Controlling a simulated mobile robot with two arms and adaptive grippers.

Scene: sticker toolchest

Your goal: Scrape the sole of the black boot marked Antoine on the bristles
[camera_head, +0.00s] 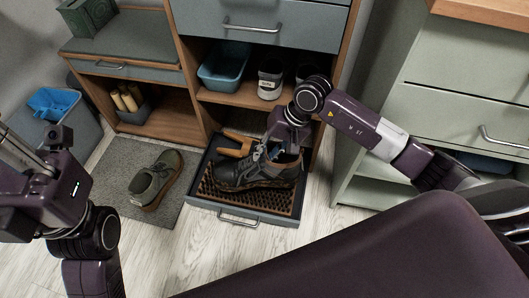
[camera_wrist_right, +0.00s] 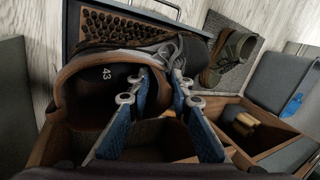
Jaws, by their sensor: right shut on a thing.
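A black boot (camera_head: 262,174) with a brown lining sits over the bristles (camera_head: 215,190) of a pulled-out low drawer (camera_head: 242,217), toe to the left. Its sole appears close to the bristles; contact cannot be made out. My right gripper (camera_head: 283,145) reaches down to its opening. In the right wrist view, my gripper's blue fingers (camera_wrist_right: 162,97) are shut on the boot (camera_wrist_right: 97,88) at its upper edge and laces. The number 43 shows inside; no name is readable. The bristles (camera_wrist_right: 110,25) lie beyond it. My left arm is at the left; its fingertips are not clear.
A grey-green shoe (camera_head: 155,181) lies on the grey mat (camera_head: 112,172) left of the drawer. A brown forked piece (camera_head: 236,144) is behind the boot. More shoes (camera_head: 270,79) and a blue bin (camera_head: 224,69) fill the shelf. A pale cabinet (camera_head: 440,110) stands right.

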